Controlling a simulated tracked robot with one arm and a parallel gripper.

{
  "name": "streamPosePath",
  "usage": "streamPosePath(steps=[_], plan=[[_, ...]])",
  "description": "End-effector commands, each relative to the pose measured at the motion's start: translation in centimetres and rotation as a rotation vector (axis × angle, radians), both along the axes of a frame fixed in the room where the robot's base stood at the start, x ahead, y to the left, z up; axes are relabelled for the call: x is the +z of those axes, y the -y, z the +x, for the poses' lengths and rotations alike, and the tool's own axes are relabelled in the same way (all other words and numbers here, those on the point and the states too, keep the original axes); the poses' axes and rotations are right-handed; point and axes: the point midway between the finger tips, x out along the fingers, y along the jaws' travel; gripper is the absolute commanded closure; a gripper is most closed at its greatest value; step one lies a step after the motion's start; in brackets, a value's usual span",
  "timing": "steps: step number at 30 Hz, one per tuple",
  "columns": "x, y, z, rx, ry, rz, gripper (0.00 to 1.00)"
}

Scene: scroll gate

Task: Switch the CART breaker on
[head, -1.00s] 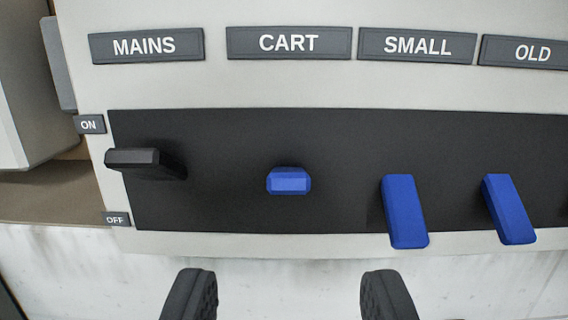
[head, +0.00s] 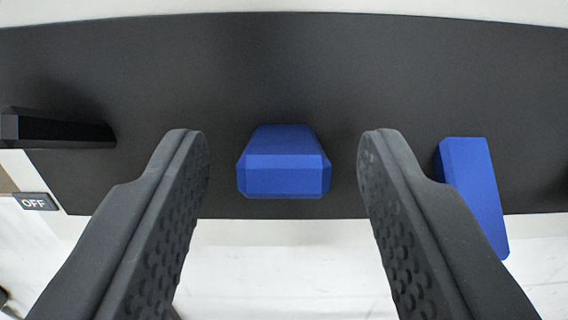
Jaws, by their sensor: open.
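The blue CART breaker lever (head: 284,170) sticks out toward the camera from the black panel, in the middle of the head view. Its tip faces me and it looks neither fully raised nor hanging down like its right neighbour. My gripper (head: 284,155) is open, with one dark padded finger to the left of the lever and one to its right. There is a clear gap on both sides and neither finger touches it. The name plates above the levers are out of view now.
The black MAINS lever (head: 55,128) stands out at the left. The blue SMALL lever (head: 474,195) hangs downward close behind my right finger. An OFF plate (head: 35,202) is at the lower left. The black panel (head: 300,60) is bare above the levers.

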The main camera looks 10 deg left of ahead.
Motion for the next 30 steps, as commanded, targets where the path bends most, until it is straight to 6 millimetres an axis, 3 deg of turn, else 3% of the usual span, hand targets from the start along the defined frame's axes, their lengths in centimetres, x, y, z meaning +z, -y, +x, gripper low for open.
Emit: streamPosePath(steps=[4, 8, 9, 30], plan=[[0.0, 0.0, 0.0, 0.0, 0.0, 0.0, 0.59], [0.0, 0.0, 0.0, 0.0, 0.0, 0.001, 0.95], [0.0, 0.0, 0.0, 0.0, 0.0, 0.001, 1.0], [1.7, 0.2, 0.1, -0.006, -0.109, -0.028, 1.0]])
